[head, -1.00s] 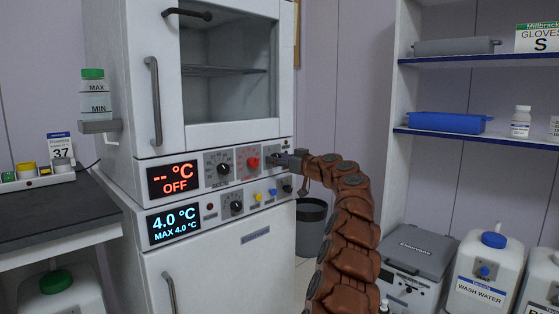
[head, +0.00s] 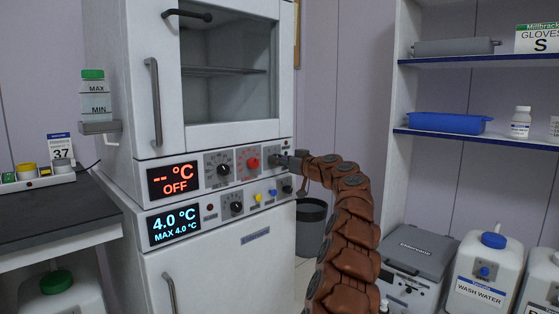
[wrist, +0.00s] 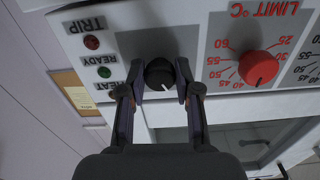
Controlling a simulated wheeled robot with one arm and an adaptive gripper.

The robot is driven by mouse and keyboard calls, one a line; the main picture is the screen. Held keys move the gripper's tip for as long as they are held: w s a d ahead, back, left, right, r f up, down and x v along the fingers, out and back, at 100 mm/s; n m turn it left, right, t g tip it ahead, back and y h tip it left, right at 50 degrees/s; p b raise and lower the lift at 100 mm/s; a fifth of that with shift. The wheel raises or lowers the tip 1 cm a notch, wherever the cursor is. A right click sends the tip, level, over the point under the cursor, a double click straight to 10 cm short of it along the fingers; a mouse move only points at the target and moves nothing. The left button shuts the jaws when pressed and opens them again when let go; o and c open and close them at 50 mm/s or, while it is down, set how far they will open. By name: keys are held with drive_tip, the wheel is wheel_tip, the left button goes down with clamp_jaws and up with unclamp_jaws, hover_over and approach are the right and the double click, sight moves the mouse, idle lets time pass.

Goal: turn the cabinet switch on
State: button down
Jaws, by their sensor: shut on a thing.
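The cabinet (head: 215,135) stands left of centre in the head view, with its upper display (head: 173,179) reading "-- °C OFF". The switch is a black round knob (wrist: 160,74) with a white mark near its lower edge in the wrist view. My gripper (wrist: 164,92) is shut on this knob, one finger on each side. In the head view my gripper (head: 287,160) is at the right end of the upper control panel and hides the knob's details.
In the wrist view a red limit dial (wrist: 258,68) is right of my gripper; a red lamp (wrist: 92,42) and a green lamp (wrist: 104,72) are left. The lower display (head: 174,225) reads 4.0 °C. A grey bin (head: 311,222) and shelves (head: 480,60) stand to the right.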

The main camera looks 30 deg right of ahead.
drive_tip(key=shift+r+m+p, duration=0.1)
drive_tip(key=shift+m+p, duration=3.85)
drive_tip(key=shift+m, duration=1.75)
drive_tip(key=c, duration=0.8)
unclamp_jaws()
drive_tip(key=shift+s, duration=0.1)
